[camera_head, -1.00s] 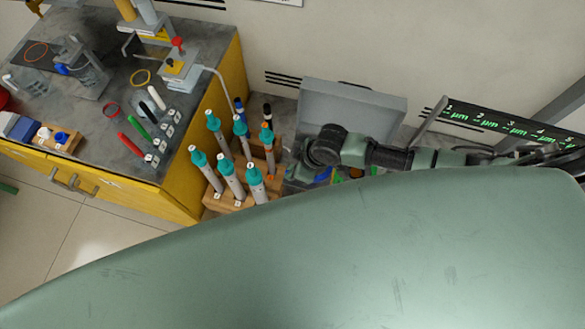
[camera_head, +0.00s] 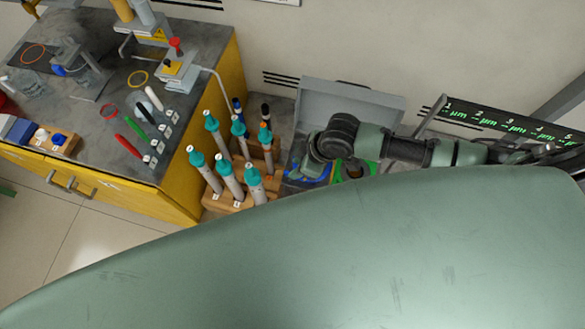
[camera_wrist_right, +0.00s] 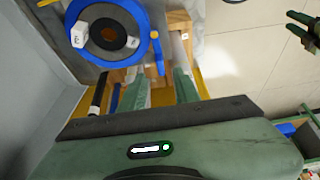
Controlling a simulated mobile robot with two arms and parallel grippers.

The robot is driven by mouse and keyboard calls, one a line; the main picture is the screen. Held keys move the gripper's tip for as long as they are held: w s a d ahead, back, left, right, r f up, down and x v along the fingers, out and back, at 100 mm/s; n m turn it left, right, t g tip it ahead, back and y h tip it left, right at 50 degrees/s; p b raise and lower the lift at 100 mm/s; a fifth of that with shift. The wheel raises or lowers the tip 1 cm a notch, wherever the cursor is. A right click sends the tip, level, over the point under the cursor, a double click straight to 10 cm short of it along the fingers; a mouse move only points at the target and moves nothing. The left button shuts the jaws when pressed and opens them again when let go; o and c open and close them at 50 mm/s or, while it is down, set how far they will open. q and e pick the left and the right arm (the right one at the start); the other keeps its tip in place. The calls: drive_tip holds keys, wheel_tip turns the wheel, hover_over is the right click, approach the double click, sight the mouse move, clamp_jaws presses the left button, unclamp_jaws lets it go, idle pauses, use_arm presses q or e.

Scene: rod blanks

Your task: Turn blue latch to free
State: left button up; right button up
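A wooden rack (camera_head: 262,188) with several teal-capped rods stands left of the case (camera_head: 350,97). A green fixture (camera_head: 358,168) sits right of the blue one. A numbered display (camera_head: 510,125) is at the right. My green body covers the foreground.

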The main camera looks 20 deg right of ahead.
drive_tip(key=shift+v, duration=1.5)
